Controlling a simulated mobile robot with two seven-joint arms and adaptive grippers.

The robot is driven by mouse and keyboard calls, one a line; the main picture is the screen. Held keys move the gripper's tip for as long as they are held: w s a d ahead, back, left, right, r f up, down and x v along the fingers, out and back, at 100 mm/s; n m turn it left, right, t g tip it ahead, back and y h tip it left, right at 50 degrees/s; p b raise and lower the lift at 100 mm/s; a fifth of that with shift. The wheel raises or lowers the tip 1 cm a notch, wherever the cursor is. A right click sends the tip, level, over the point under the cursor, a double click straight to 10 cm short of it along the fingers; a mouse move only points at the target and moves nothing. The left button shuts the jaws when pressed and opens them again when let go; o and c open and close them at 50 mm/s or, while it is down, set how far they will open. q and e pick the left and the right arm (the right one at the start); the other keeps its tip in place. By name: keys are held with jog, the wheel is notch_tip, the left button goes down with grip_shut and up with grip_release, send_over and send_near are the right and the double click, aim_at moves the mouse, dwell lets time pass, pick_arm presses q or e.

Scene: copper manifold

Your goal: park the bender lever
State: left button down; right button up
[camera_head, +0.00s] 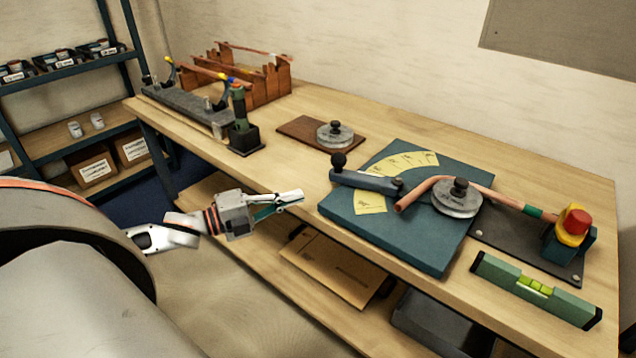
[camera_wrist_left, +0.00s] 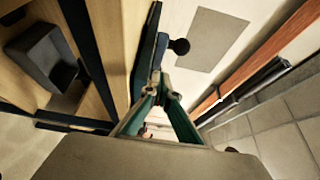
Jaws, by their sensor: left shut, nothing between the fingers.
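The bender is a blue plate (camera_head: 400,238) on the bench with a yellow marked scale. Its blue lever (camera_head: 368,182) ends in a black ball knob (camera_head: 338,160) at the plate's left corner. A copper tube (camera_head: 424,188) lies bent against a round grey die (camera_head: 457,201). My left gripper (camera_head: 300,196) is shut and empty, left of the plate and near the bench's front edge, apart from the lever. In the left wrist view the black knob (camera_wrist_left: 180,46) shows beyond the closed fingertips (camera_wrist_left: 167,84). My right gripper is out of view.
A green level (camera_head: 535,290) lies at the front right, near a red-topped yellow fixture (camera_head: 574,224). A spare die (camera_head: 335,134) sits on a brown board. A green-handled tool stands in a black holder (camera_head: 244,141). A copper-coloured rack (camera_head: 262,80) is behind. Bench shows clear left of the plate.

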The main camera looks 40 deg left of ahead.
pick_arm(q)
send_near(332, 177)
jog(key=w+d, duration=0.3)
jog(key=shift+d+b, duration=0.35)
jog(key=shift+w+a, duration=0.25)
jog(key=shift+w, duration=0.8)
jog(key=shift+w, duration=0.1)
